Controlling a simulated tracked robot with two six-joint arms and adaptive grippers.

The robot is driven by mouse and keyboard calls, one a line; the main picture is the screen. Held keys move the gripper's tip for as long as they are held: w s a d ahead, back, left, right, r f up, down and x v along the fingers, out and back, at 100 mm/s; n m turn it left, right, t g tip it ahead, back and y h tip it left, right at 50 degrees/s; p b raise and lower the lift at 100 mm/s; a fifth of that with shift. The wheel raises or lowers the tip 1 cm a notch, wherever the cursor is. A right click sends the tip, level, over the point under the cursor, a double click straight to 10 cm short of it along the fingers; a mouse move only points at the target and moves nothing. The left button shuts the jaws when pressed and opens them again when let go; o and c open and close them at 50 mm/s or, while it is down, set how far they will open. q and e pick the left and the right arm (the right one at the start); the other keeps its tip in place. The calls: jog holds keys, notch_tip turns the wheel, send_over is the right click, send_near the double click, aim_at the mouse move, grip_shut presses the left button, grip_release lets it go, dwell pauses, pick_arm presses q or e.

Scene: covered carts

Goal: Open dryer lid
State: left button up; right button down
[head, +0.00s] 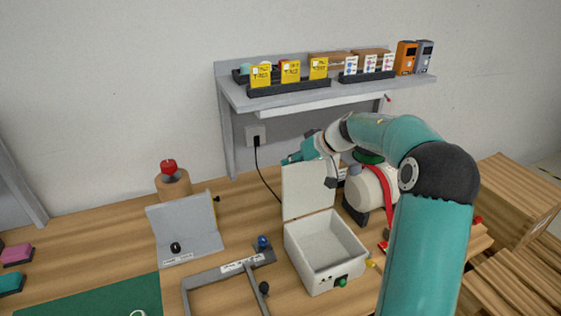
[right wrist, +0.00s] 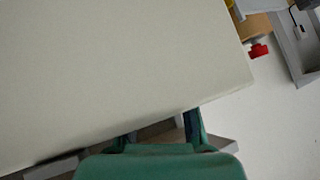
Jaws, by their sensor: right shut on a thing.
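The dryer is a white open-topped box (head: 326,250) on the wooden bench in the head view. Its pale lid (head: 308,192) stands roughly upright at the back of the box, and the empty-looking inside shows. My right gripper (head: 290,159) is at the lid's upper edge, shut on the lid; the arm reaches over from the right. In the right wrist view the lid's flat face (right wrist: 110,75) fills much of the picture, with my teal gripper (right wrist: 160,130) at its lower edge. The exact finger contact is hidden. My left gripper is not in view.
A white tank with a red strap (head: 370,190) stands right of the lid. A grey shelf (head: 300,97) with boxes is above and behind. A grey frame (head: 205,285) and grey stand (head: 185,228) lie left. A black cable (head: 262,172) hangs behind the lid.

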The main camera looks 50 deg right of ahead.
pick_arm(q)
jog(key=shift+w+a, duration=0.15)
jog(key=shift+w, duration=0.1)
pick_arm(e)
jog(key=shift+d+f+g, duration=0.25)
jog(key=shift+f+g, duration=0.15)
jog(key=shift+f, duration=0.5)
jog(key=shift+w+a, duration=0.1)
jog(key=shift+w, duration=0.05)
jog(key=c, duration=1)
grip_release()
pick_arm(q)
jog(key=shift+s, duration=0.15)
pick_arm(e)
jog(key=shift+o, duration=0.2)
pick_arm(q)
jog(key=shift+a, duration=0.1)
pick_arm(e)
jog(key=shift+r, duration=0.1)
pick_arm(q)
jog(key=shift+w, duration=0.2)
pick_arm(e)
jog(key=v, duration=1.2)
jog(key=shift+d+r, duration=0.2)
jog(key=shift+r, duration=0.3)
